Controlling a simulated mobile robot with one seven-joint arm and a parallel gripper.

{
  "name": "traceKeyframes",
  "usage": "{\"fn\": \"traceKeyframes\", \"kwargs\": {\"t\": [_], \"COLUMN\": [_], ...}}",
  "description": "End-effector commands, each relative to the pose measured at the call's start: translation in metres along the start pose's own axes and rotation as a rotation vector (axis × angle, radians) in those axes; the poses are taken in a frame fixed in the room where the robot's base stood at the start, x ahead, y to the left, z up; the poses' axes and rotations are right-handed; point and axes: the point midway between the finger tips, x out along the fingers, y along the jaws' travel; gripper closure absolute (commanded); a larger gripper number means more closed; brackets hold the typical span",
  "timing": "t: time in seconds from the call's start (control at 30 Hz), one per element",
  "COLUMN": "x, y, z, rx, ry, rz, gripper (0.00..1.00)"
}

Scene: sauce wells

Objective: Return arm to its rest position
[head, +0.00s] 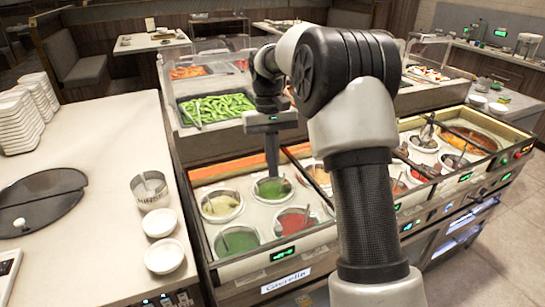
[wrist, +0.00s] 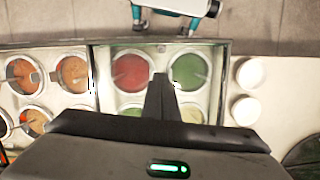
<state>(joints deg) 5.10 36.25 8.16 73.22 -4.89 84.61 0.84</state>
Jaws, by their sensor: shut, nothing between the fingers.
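My gripper (head: 271,172) points straight down over the sauce wells, with its fingers together and nothing between them. In the head view the fingertips appear over the back green sauce well (head: 275,191); I cannot tell the exact height. In the wrist view the closed fingers (wrist: 160,82) reach up the picture between the red sauce well (wrist: 130,72) and the front green sauce well (wrist: 188,71). My arm fills the middle of the head view and hides part of the counter.
A pale sauce well (head: 221,206) is at the left. A tray of green pods (head: 217,108) lies on the raised shelf behind. Two white bowls (head: 164,256) and a metal container (head: 150,190) stand on the left counter (head: 110,240). More wells with ladles are at the right.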

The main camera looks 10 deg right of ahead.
Motion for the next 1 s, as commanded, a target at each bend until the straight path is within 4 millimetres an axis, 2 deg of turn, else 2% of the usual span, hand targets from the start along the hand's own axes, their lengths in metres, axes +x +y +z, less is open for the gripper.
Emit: {"fn": "traceKeyframes", "kwargs": {"t": [0.23, 0.37, 0.5, 0.7, 0.83, 1.0], "x": [-0.027, -0.059, -0.099, -0.130, -0.133, -0.119], "y": [-0.001, -0.004, -0.007, -0.010, -0.011, -0.012], "z": [0.006, 0.034, 0.088, 0.171, 0.223, 0.274], "rx": [-0.001, -0.002, 0.001, 0.012, 0.022, 0.033], "ry": [0.016, 0.083, 0.199, 0.378, 0.495, 0.630], "rz": [0.003, 0.017, 0.035, 0.044, 0.040, 0.024], "gripper": [1.00, 1.00, 1.00, 1.00, 1.00, 1.00]}}
